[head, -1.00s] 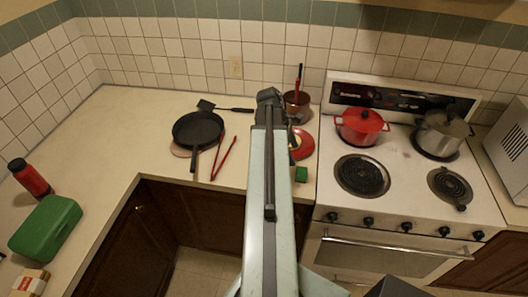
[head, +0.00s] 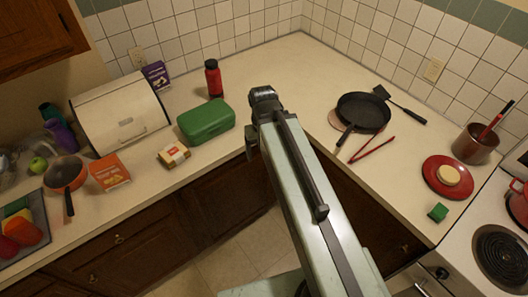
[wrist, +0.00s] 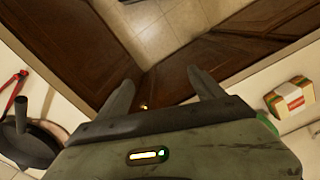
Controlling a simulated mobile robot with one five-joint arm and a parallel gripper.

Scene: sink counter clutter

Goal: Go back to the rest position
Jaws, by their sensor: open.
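My gripper (wrist: 163,98) shows in the wrist view with its two fingers apart and nothing between them. Beyond the fingers are the dark wooden cabinet fronts (wrist: 75,40) and a strip of tiled floor. In the head view my arm reaches up the middle and its end is over the inner corner of the counter (head: 282,75). The fingers are hidden there.
A green box (head: 207,121), a red bottle (head: 214,80) and a small carton (head: 173,155) stand left of my arm. A black pan (head: 364,112), red tongs (head: 373,148) and a red plate (head: 448,178) lie to the right. The stove (head: 490,215) is at far right.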

